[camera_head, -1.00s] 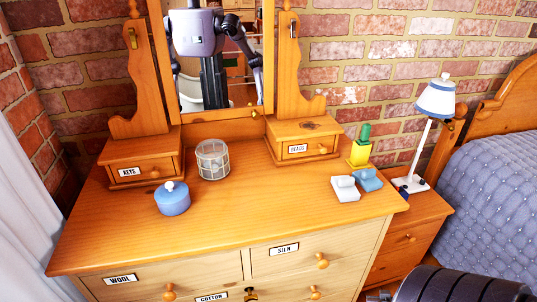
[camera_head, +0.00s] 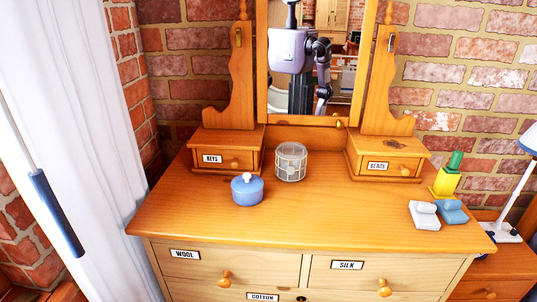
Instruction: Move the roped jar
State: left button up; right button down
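The roped jar (camera_head: 290,161) looks like a clear glass jar wrapped in a pale net of cord. It stands upright on the wooden dresser top (camera_head: 320,222), between the two small drawer boxes and in front of the mirror (camera_head: 345,60). Neither of my grippers shows directly in the head view. The mirror reflects my body and one arm, but no gripper state can be read there.
A blue lidded pot (camera_head: 247,190) stands just left of the jar. The KEYS box (camera_head: 228,160) and BEADS box (camera_head: 388,167) flank it. White and blue blocks (camera_head: 425,216) and a yellow-green object (camera_head: 447,178) stand at right. The front middle is clear.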

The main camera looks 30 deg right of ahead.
aim_at(291, 159)
jog(key=l+u, duration=0.35)
jog(key=k+l+u, duration=0.1)
jog(key=l+u, duration=0.25)
jog(key=l, duration=0.2)
jog(key=k+l+u, duration=0.15)
jog(key=l+u, duration=0.15)
jog(key=l, duration=0.15)
